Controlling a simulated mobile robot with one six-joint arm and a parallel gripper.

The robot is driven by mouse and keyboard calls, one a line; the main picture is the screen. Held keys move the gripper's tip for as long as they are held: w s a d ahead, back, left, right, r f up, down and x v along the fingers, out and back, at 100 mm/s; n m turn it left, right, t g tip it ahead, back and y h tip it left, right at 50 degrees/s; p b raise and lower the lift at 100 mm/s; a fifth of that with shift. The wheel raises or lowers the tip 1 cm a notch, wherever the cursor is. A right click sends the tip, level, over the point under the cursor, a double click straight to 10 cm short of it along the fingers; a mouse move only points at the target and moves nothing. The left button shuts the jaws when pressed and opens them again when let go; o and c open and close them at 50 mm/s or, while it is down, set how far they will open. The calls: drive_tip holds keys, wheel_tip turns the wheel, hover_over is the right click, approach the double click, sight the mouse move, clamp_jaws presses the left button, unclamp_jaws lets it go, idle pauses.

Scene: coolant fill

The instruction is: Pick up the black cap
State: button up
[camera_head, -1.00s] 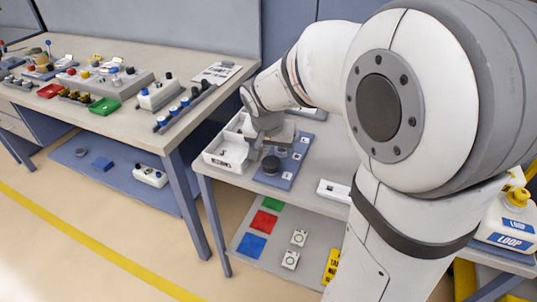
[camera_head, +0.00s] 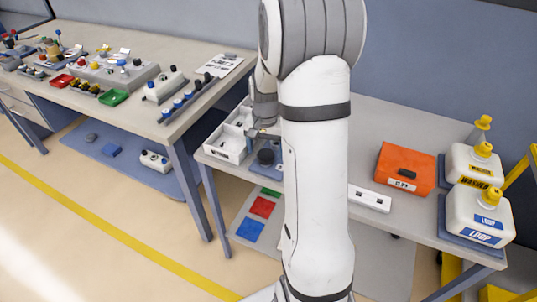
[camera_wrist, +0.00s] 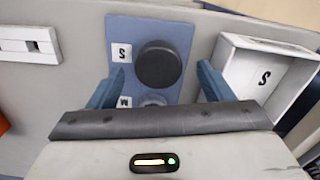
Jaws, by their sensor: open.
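The black cap (camera_wrist: 159,64) is round and sits on a blue mat (camera_wrist: 185,32) beside a white label with an S. In the head view the black cap (camera_head: 266,157) shows just left of my arm. My gripper (camera_wrist: 161,72) is open and empty, with one blue finger on each side of the cap as seen in the wrist view. I cannot tell the height of the fingertips over the mat. A smaller grey round part (camera_wrist: 152,100), near a label with an M, is partly hidden by my gripper.
A white compartment tray (camera_wrist: 232,75) stands close to the right finger in the wrist view. A white block (camera_head: 369,198), an orange box (camera_head: 405,168) and white jugs (camera_head: 478,213) stand on the table to the right. My arm hides part of the table.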

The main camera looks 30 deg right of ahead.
drive_tip(key=shift+f, duration=1.35)
drive_tip(key=shift+s, duration=0.1)
drive_tip(key=shift+c, duration=0.4)
drive_tip(key=shift+r, duration=0.1)
drive_tip(key=c, duration=1.1)
